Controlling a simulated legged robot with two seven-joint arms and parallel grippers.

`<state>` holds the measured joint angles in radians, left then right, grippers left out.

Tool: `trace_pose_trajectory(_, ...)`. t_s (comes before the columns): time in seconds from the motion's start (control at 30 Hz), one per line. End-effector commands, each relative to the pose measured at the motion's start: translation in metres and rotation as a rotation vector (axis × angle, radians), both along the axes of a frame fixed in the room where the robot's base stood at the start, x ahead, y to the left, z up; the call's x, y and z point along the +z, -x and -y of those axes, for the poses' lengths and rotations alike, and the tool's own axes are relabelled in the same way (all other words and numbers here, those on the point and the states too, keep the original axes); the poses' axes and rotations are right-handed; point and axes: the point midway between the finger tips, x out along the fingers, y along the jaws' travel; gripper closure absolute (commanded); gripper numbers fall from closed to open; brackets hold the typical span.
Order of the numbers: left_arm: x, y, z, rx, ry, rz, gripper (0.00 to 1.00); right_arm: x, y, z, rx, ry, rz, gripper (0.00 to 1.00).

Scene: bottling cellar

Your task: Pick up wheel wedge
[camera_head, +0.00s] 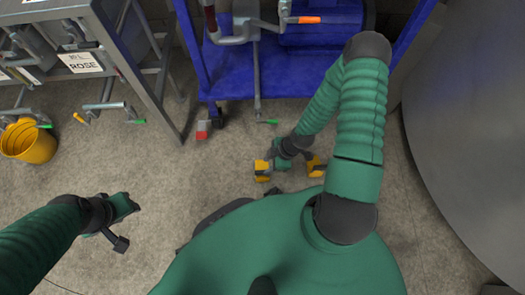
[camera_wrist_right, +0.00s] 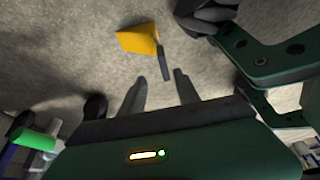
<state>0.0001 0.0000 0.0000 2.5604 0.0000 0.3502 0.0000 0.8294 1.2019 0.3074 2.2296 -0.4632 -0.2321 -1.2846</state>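A yellow wheel wedge (camera_head: 262,170) lies on the floor in the head view, just left of my right gripper (camera_head: 283,163). A second yellow piece (camera_head: 315,165) shows to the right of that gripper; whether the two are joined is hidden. In the right wrist view, one yellow wedge (camera_wrist_right: 138,39) with a thin dark bar lies beyond the fingertips, left of centre. My right gripper (camera_wrist_right: 160,82) is open, with bare floor between its fingers. My left gripper (camera_head: 124,222) hangs over open floor at the left; its finger opening is unclear.
A blue wheeled cart (camera_head: 236,80) stands at the top, with a small red and white block (camera_head: 202,130) by its caster. A grey metal rack (camera_head: 125,55) and a yellow bucket (camera_head: 28,142) are at upper left. A large grey round surface (camera_head: 470,130) fills the right. Floor at centre left is clear.

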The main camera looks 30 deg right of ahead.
Motion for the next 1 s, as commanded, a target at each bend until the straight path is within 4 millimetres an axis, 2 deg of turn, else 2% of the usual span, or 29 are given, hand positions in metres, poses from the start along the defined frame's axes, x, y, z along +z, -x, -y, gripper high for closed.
trace_pose_trajectory(0.03, -0.009, 0.0, 0.0, 0.0, 0.0, 0.0, 0.64, -0.011, -0.001, -0.003, 0.0, 0.0, -0.001, 0.62)
trace_pose_trajectory(0.17, -0.017, 0.0, 0.0, 0.0, 0.0, 0.001, 0.64, -0.021, -0.002, -0.007, 0.001, 0.001, -0.001, 0.62)
trace_pose_trajectory(0.3, -0.045, 0.0, 0.0, 0.0, 0.0, 0.001, 0.64, -0.048, -0.001, -0.015, 0.0, 0.0, -0.001, 0.62)
trace_pose_trajectory(0.4, -0.057, 0.0, 0.0, 0.0, 0.0, 0.0, 0.64, -0.061, -0.003, -0.021, 0.0, 0.0, -0.001, 0.62)
trace_pose_trajectory(0.7, -0.056, 0.0, 0.0, 0.0, 0.0, 0.001, 0.64, -0.061, -0.005, -0.024, -0.001, 0.001, -0.001, 0.62)
trace_pose_trajectory(1.0, -0.056, 0.0, 0.0, 0.0, 0.0, 0.001, 0.64, -0.061, -0.005, -0.024, -0.002, 0.0, -0.001, 1.0)
